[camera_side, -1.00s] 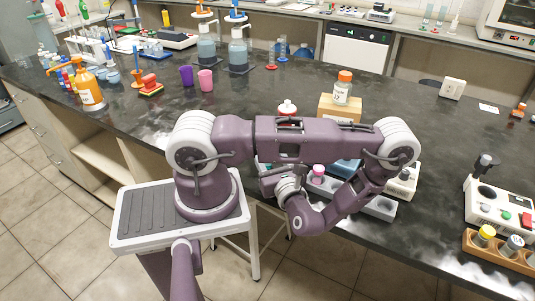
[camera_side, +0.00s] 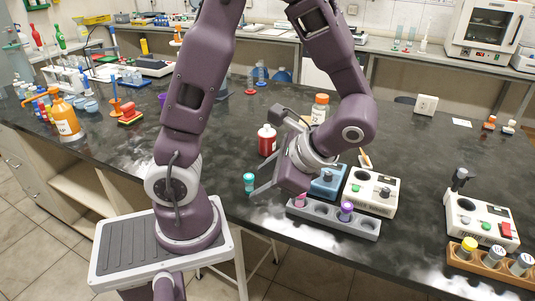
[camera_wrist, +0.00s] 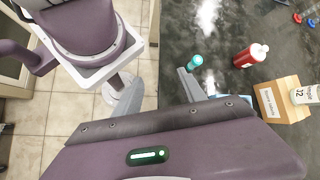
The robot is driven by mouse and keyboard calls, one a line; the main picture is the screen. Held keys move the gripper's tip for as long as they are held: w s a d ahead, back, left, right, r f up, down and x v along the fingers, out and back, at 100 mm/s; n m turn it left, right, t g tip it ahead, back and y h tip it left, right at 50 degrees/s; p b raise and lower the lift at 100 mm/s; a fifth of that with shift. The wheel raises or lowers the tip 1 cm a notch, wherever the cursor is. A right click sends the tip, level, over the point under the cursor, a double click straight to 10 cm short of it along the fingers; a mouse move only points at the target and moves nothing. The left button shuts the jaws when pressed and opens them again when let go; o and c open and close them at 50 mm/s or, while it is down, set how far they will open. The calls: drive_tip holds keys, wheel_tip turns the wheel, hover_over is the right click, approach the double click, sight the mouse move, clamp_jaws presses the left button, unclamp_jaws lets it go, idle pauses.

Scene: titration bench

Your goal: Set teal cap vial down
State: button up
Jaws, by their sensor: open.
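The teal cap vial (camera_side: 249,183) stands upright on the dark bench near its front edge. It also shows in the wrist view (camera_wrist: 195,62), just off my fingertips. My gripper (camera_side: 264,186) is low over the bench, to the right of the vial and pointing toward it. In the wrist view its fingers (camera_wrist: 198,80) are apart with nothing held between them. Whether a finger still touches the vial cannot be told.
A red bottle (camera_side: 267,140) stands behind my gripper. A grey rack (camera_side: 334,218) holds a pink-capped vial (camera_side: 300,199) and a purple-capped vial (camera_side: 346,211). A blue block (camera_side: 328,183) and a white device (camera_side: 372,191) sit behind it. Bench left of the vial is clear.

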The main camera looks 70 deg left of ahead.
drive_tip(key=s+d+r+n+t+h, duration=0.1)
drive_tip(key=d+r+n+t+h, duration=0.4)
drive_tip(key=r+t, duration=0.5)
drive_tip(key=shift+s+d+r+h, duration=0.15)
drive_tip(key=shift+d+r+h, duration=0.3)
drive_tip(key=shift+h, duration=0.35)
